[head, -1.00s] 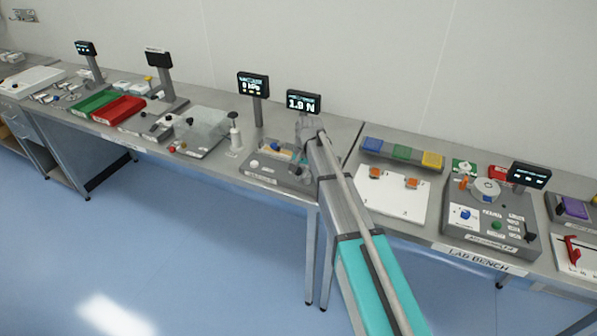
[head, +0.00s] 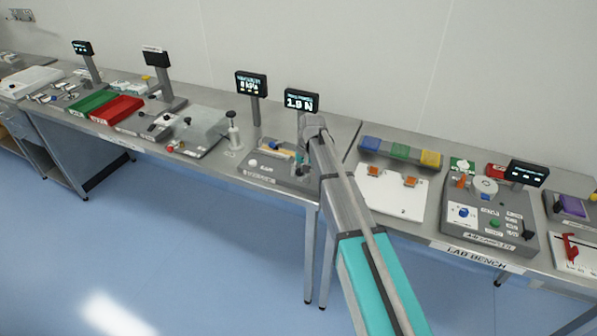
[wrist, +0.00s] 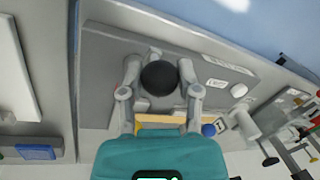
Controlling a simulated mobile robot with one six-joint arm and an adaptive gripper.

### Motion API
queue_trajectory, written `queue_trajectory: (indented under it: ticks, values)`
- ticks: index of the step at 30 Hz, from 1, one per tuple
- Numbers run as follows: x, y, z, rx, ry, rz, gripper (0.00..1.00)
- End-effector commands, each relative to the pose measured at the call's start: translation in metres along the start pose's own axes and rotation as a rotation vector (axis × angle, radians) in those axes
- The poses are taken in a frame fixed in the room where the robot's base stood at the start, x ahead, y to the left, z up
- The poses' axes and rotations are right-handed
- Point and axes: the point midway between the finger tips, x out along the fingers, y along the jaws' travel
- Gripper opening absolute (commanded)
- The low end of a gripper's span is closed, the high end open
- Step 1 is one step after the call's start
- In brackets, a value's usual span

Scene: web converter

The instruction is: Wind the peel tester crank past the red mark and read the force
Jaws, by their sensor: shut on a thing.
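The peel tester (head: 278,178) is a grey base on the bench, partly hidden behind my arm. Its display (head: 302,100) on a post reads about 1.9 N. In the wrist view its grey plate (wrist: 103,65) lies under my gripper (wrist: 160,76). The two fingers are shut on the round black crank knob (wrist: 160,77). A yellowish strip (wrist: 160,122) and a blue knob (wrist: 208,130) show beside the fingers. In the head view my arm hides most of the gripper and crank. I cannot make out the red mark.
Left of the tester stand a white bottle (head: 233,132), a kPa display (head: 251,84) and a clear box (head: 203,128). Right of it lie a white board (head: 392,195) with orange blocks and a grey machine (head: 490,222). The bench top is crowded.

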Motion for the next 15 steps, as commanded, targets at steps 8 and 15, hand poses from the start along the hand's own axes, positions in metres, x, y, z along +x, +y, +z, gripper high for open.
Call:
queue_trajectory:
  ticks: [8, 15]
  values:
    - [-0.0004, 0.0034, 0.0026, -0.097, -0.020, 0.000, 0.00]
    - [-0.0004, 0.0031, 0.0028, -0.098, -0.020, 0.000, 0.00]
